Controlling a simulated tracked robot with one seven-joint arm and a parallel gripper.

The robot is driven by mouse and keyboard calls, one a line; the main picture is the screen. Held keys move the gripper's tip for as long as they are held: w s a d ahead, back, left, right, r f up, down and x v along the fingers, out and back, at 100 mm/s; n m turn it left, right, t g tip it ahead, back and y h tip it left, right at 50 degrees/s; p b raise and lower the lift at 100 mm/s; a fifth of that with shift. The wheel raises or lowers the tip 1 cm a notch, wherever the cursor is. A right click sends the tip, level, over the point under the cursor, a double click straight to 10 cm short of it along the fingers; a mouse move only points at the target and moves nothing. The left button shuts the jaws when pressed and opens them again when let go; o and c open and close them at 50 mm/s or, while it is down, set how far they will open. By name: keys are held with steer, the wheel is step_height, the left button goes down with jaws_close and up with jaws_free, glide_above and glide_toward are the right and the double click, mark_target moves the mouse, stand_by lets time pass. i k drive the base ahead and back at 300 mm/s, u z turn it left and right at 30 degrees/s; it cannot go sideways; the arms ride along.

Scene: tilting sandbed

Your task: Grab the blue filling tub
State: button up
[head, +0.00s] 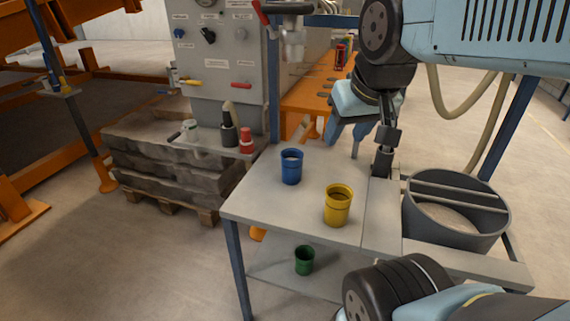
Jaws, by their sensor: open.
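The blue tub (291,168) stands upright on the grey table (262,199), near its left rear part. A yellow tub (337,207) stands in front of it and to its right, apart from it. My gripper (357,150) is to the right of the blue tub, near the back of the table, and points downward. It is open, and nothing shows between its fingers. A gap of table separates it from the blue tub. My arm partly hides the rear right of the table.
A green tub (304,260) stands on the lower shelf. A large grey bin (455,212) stands at the table's right. A control cabinet (222,55) with a small ledge holding a black bottle (228,131) and a red container (246,141) is behind left.

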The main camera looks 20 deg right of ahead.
mark_target(292, 167)
steer(key=u, duration=1.5)
steer(key=i, duration=0.1)
steer(key=z, duration=2.95)
steer(key=k, duration=1.8)
steer(key=u, duration=0.45)
steer(key=i, duration=1)
steer(key=z, duration=0.05)
